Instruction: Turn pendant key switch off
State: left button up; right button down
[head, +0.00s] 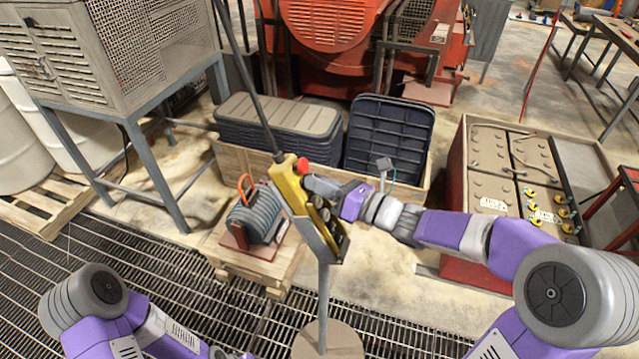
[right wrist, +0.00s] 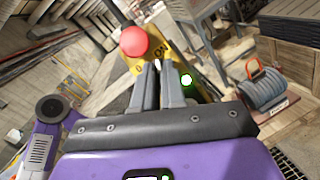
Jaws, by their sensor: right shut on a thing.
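A yellow pendant (head: 296,190) hangs tilted on a dark cable and sits in a grey holder on a stand (head: 323,290). A red mushroom button (head: 302,165) is near its upper end. My right gripper (head: 309,184) is at the pendant's upper face, just below the red button. In the right wrist view the fingers (right wrist: 159,72) are close together at the pendant (right wrist: 150,62), beside the "ON" marking and below the red button. They are shut on the key switch, which they hide, so its angle cannot be told. My left gripper (head: 230,354) is low at the bottom edge, mostly cut off.
A grey motor (head: 256,213) with an orange ring stands on a wooden pallet left of the pendant. A battery crate (head: 500,165) stands to the right. Dark bins (head: 388,140) are behind. Metal floor grating lies in front.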

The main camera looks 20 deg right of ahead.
jog(key=n+y+b, duration=0.1)
jog(key=n, duration=0.1)
jog(key=n+g+b, duration=0.1)
jog(key=n, duration=0.1)
jog(key=shift+w+f+y, duration=0.1)
jog(key=shift+f+y, duration=0.1)
jog(key=shift+y, duration=0.2)
jog(key=n+g+y+b, duration=0.1)
jog(key=n, duration=0.3)
jog(key=shift+d+g+b, duration=0.1)
jog(key=shift+g+b, duration=0.25)
jog(key=shift+g, duration=0.05)
jog(key=n+g+y, duration=0.1)
jog(key=n, duration=0.2)
jog(key=shift+w+r+g+b, duration=0.1)
jog(key=shift+g+b, duration=0.3)
jog(key=shift+n+g+y, duration=0.4)
jog(key=shift+n+g, duration=0.7)
jog(key=shift+n, duration=1.4)
jog(key=c, duration=1.2)
grip_release()
jog(key=shift+r, duration=0.1)
